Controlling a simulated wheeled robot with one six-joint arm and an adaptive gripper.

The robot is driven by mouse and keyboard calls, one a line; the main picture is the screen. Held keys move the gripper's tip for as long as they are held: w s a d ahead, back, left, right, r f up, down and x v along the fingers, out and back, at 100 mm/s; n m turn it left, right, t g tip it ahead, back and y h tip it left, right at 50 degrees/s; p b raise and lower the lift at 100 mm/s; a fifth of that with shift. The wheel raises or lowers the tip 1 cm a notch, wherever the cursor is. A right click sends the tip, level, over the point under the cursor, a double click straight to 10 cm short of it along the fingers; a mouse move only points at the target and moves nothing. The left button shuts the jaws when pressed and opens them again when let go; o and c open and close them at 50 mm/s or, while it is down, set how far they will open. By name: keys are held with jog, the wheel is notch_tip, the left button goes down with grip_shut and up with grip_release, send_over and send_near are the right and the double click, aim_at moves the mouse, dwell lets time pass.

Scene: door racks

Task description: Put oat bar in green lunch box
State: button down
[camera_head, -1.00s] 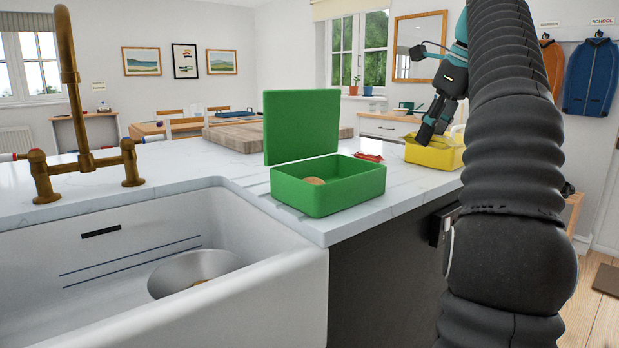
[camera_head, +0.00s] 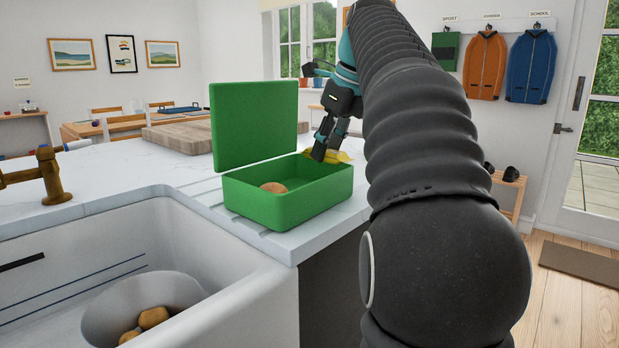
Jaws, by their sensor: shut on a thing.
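The green lunch box (camera_head: 300,205) stands open on the white counter, its lid (camera_head: 254,122) upright at the back left. A brown rounded item (camera_head: 273,187) lies inside. My gripper (camera_head: 323,153) points down by the box's back right rim. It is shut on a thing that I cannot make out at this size. I cannot tell whether it is over the box or behind it. A bit of yellow (camera_head: 345,157) shows beside the fingertips. Whether this is the yellow container or something held is unclear. No oat bar can be clearly identified.
A white sink (camera_head: 225,268) at the front left holds a metal bowl (camera_head: 98,318) with brown rounded items. A brass tap (camera_head: 50,178) stands at the left. A wooden board (camera_head: 178,137) lies behind the lid. My arm hides the counter to the right.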

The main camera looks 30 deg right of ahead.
jog(key=a+f, duration=0.1)
jog(key=w+a, duration=0.1)
jog(key=a, duration=0.1)
jog(key=shift+f, duration=0.4)
jog(key=shift+a+f+b, duration=0.1)
jog(key=shift+f+b, duration=0.45)
jog(key=shift+f, duration=1.55)
jog(key=c, duration=0.8)
grip_release()
jog(key=shift+f, duration=0.1)
jog(key=p+v, duration=0.1)
jog(key=v, duration=1.1)
